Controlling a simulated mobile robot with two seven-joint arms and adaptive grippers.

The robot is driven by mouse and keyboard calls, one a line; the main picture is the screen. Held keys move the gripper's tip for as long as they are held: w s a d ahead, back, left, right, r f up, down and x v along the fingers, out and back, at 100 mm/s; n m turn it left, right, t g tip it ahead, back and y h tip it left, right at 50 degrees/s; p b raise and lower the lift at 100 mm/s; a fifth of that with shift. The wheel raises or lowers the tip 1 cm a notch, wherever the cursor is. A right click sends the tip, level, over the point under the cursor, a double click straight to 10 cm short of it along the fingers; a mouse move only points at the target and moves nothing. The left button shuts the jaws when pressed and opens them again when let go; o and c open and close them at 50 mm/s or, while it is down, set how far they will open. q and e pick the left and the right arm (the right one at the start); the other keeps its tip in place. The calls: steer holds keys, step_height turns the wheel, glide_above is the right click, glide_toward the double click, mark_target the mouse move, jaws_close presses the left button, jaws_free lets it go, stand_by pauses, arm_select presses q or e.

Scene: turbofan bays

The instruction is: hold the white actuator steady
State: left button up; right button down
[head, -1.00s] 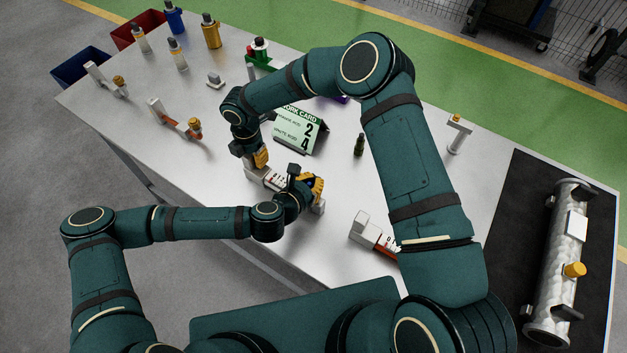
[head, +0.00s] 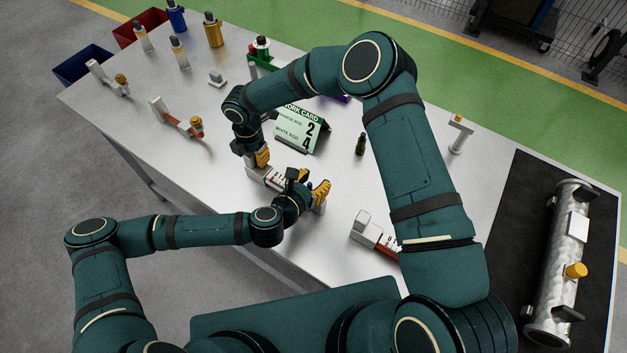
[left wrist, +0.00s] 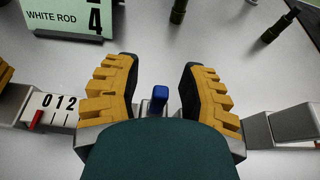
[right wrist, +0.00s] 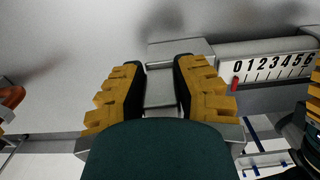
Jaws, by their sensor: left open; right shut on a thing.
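The white actuator (head: 268,178) lies on the table near its front edge, partly hidden by both grippers. Its numbered scale and red pointer show in the right wrist view (right wrist: 275,68) and partly in the left wrist view (left wrist: 58,106). My right gripper (head: 262,158) is shut on the grey block at the actuator's left end, with one finger on each side. My left gripper (head: 314,182) is open near the actuator's other end. A small blue knob (left wrist: 160,97) stands between its spread fingers, apart from both.
A green work card (head: 300,130) stands behind the actuator. A dark green bottle-like piece (head: 360,144) and another actuator (head: 375,238) are to the right. Orange-capped actuators (head: 175,118) lie to the left. A metal cylinder (head: 560,260) rests on a black mat at far right.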

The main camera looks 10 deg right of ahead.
mark_target(309, 187)
arm_select(q)
steer(key=v, duration=0.7)
steer(key=shift+s+a, duration=0.2)
arm_select(e)
steer(key=c, duration=0.7)
jaws_free()
steer(key=shift+c, duration=0.2)
